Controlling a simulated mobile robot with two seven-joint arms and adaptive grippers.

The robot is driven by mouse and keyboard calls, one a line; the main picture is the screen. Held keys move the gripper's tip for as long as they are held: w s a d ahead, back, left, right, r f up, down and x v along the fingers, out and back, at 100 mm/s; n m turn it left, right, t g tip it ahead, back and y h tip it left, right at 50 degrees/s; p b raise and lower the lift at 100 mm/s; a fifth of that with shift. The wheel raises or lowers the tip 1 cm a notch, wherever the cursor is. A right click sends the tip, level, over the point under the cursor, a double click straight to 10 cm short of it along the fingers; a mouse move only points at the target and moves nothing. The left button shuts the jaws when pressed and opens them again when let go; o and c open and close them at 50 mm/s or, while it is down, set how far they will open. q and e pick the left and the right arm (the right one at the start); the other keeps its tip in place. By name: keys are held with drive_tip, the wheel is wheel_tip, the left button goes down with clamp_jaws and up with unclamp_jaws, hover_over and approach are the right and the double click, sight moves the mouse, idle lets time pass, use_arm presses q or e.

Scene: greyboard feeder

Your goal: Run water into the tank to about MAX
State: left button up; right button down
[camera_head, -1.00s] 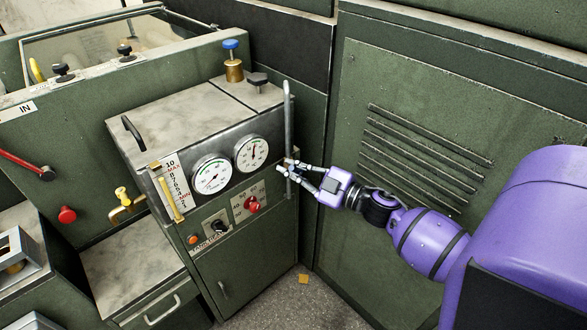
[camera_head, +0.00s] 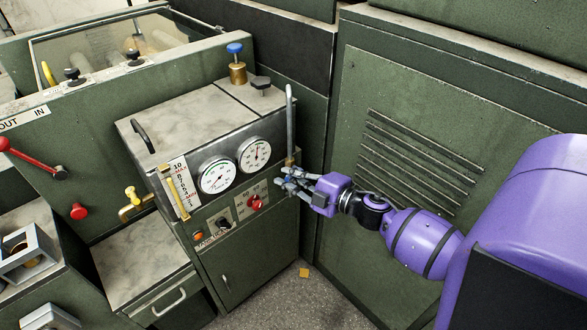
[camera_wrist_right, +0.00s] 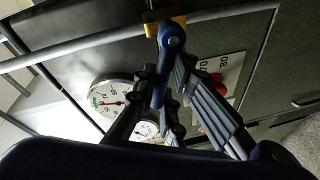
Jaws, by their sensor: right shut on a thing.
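The tank (camera_head: 175,118) is a green cabinet with a worn grey top. A white level scale marked MAX (camera_head: 178,176) and a brass-ended sight tube (camera_head: 178,195) are on its front; the water level is too small to read. A grey vertical pipe (camera_head: 290,120) stands at its right front corner. In the wrist view, a blue lever (camera_wrist_right: 170,42) hangs from a brass valve body (camera_wrist_right: 163,25) on this pipe. My right gripper (camera_head: 282,178) is shut on the blue lever, its fingers (camera_wrist_right: 168,105) on either side. My left gripper is out of view.
Two round gauges (camera_head: 216,176) and a red knob (camera_head: 255,203) sit close to my right fingers. A blue-topped brass valve (camera_head: 236,65) stands on the tank top. A louvred green panel (camera_head: 420,160) is behind my right arm. Red levers are at left.

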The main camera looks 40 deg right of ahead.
drive_tip(key=shift+w+f+n+h+p, duration=0.1)
drive_tip(key=shift+f+n+h+p, duration=0.15)
drive_tip(key=shift+n, duration=0.3)
drive_tip(key=shift+f+n+h+p, duration=0.15)
drive_tip(key=shift+n+p, duration=0.1)
drive_tip(key=shift+n, duration=0.3)
drive_tip(key=shift+a+f+n+g+h+p, duration=0.1)
drive_tip(key=shift+f+n+g+h+p, duration=0.3)
drive_tip(key=shift+n, duration=0.7)
drive_tip(key=shift+f, duration=0.1)
drive_tip(key=c, duration=1.8)
unclamp_jaws()
drive_tip(key=shift+f, duration=0.1)
drive_tip(key=v, duration=1.2)
